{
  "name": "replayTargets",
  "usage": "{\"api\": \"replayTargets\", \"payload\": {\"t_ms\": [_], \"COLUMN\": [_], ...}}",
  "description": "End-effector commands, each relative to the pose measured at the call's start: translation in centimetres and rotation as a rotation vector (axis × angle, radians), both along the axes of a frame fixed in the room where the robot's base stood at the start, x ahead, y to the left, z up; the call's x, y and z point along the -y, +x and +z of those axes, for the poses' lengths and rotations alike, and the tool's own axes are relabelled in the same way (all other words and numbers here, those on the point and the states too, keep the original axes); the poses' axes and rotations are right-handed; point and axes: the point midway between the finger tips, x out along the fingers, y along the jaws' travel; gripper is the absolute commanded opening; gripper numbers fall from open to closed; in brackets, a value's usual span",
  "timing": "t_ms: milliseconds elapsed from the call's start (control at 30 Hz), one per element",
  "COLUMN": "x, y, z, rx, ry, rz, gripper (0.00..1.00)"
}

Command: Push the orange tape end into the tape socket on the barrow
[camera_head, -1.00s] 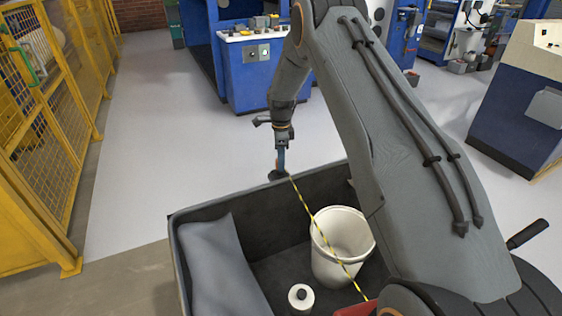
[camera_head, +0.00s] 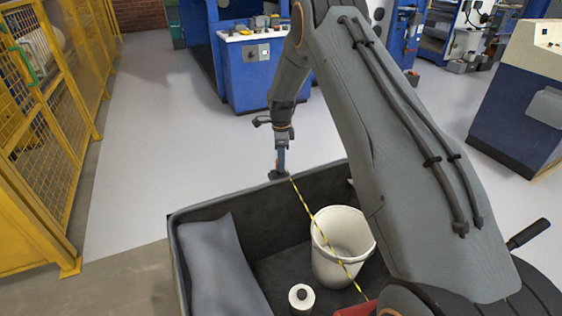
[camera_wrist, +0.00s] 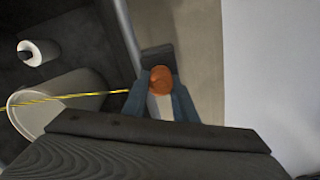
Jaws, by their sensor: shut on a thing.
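My gripper (camera_head: 281,165) is at the far rim of the barrow (camera_head: 232,201). In the wrist view its blue fingers (camera_wrist: 159,90) are shut on the orange tape end (camera_wrist: 161,78). The yellow and black tape (camera_head: 322,236) runs from the gripper across the barrow to a red case (camera_head: 354,309), partly hidden by my arm. A dark block on the rim, which looks like the tape socket (camera_wrist: 158,56), lies just beyond the orange end in the wrist view. Whether the two touch or the end is inside the socket, I cannot tell.
Inside the barrow are a white bucket (camera_head: 335,262), a white roll with a dark core (camera_head: 301,298) and a grey sack (camera_head: 222,268). A yellow mesh fence (camera_head: 50,130) stands at left. A blue machine (camera_head: 262,75) stands behind. The floor beyond the rim is clear.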

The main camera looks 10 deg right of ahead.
Motion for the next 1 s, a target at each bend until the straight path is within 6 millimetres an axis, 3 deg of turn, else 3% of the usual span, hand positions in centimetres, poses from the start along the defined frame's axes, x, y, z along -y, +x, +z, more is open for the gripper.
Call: {"api": "replayTargets", "payload": {"t_ms": [300,333,433,767,1000], "x": [0.0,0.0,0.0,0.0,0.0], "y": [0.0,0.0,0.0,0.0,0.1], "z": [-0.6,-0.6,-0.5,-0.3,2.9], "rx": [0.000,0.000,0.000,0.001,0.003], "ry": [0.000,0.000,0.000,0.000,0.000], "rz": [0.000,0.000,0.000,0.000,0.000], "gripper": [0.00,0.30,0.47,0.47,0.47]}}
